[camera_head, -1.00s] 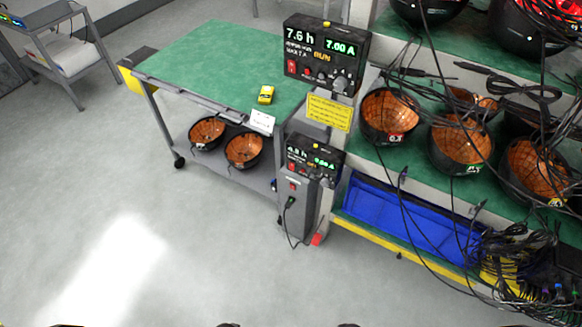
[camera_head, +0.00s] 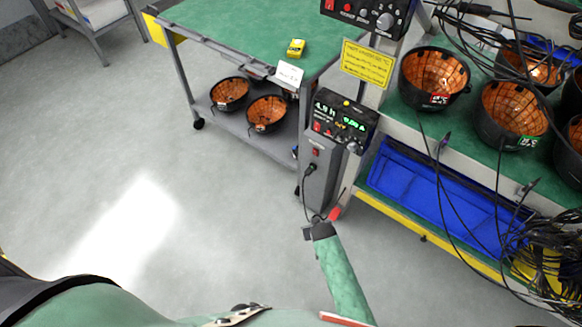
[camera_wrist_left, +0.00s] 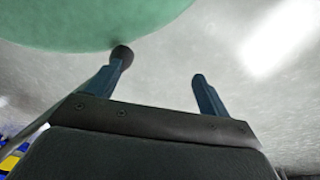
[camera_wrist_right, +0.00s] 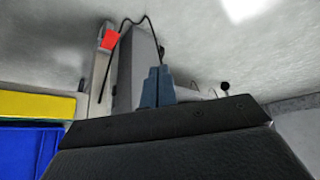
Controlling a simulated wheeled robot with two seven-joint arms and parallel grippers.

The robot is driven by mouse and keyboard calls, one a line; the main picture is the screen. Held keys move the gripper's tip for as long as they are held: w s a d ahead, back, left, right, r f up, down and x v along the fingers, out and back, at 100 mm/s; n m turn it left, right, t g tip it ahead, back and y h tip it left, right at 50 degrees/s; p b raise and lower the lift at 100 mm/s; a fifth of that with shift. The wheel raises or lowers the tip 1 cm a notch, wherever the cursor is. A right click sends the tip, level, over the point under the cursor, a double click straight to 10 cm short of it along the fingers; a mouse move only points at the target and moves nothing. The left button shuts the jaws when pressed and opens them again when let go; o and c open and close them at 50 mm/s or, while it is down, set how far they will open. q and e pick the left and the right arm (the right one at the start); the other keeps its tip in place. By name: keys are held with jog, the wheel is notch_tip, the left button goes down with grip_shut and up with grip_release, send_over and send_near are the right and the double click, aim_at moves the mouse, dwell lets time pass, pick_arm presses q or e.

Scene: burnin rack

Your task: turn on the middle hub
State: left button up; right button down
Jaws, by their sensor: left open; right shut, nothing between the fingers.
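The lower control unit (camera_head: 340,122) has a black face with a lit green display, red switches and knobs. It sits on a grey column box (camera_head: 318,182) with a small red switch (camera_head: 315,152) and a plugged black cable. The upper control unit (camera_head: 368,14) is cut by the top edge. I cannot tell which is the middle hub. My right gripper (camera_head: 312,232) is in front of the column's foot, shut and empty; its fingers (camera_wrist_right: 158,86) point at the grey box (camera_wrist_right: 137,68) in the right wrist view. My left gripper (camera_wrist_left: 160,68) is open and empty above the floor.
A green-topped cart (camera_head: 240,35) stands left of the units, with copper-lined bowls (camera_head: 229,94) on its lower shelf. A shelf with more bowls and hanging cables is right, over a blue bin (camera_head: 440,200). A red tag (camera_head: 335,213) is near my right gripper. Floor at left is clear.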

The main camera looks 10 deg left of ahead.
aim_at(316, 130)
jog(key=w+a+r+n+t+h+b, duration=0.1)
jog(key=w+a+r+n+t+b, duration=0.2)
jog(key=w+a+r, duration=0.45)
jog(key=w+a+r+n+t+h+b, duration=0.15)
jog(key=w+a+r+b, duration=0.3)
jog(key=a+r, duration=0.45)
pick_arm(q)
jog(key=w+d+r+t+h, duration=0.1)
jog(key=w+d+r, duration=0.2)
jog(key=r, duration=0.4)
jog(key=w+d+r+t+h, duration=0.1)
jog(key=w+d+r, duration=0.2)
jog(key=r, duration=0.4)
jog(key=w+d+r+t+h, duration=0.1)
jog(key=w+d+r, duration=0.2)
jog(key=w+r, duration=0.2)
notch_tip(316, 130, up, 3)
jog(key=shift+d+f+p, duration=0.1)
jog(key=shift+d+p, duration=0.15)
jog(key=shift+p, duration=0.1)
pick_arm(e)
jog(key=s+d+r+n+t+h, duration=0.1)
jog(key=r+h, duration=0.3)
jog(key=r, duration=0.4)
jog(key=s+d+r+n+t+h, duration=0.2)
jog(key=d+r+t+h, duration=0.1)
jog(key=r, duration=0.5)
jog(key=shift+s+d+r+h, duration=0.3)
jog(key=shift+s+d+h, duration=0.05)
jog(key=shift+d, duration=0.25)
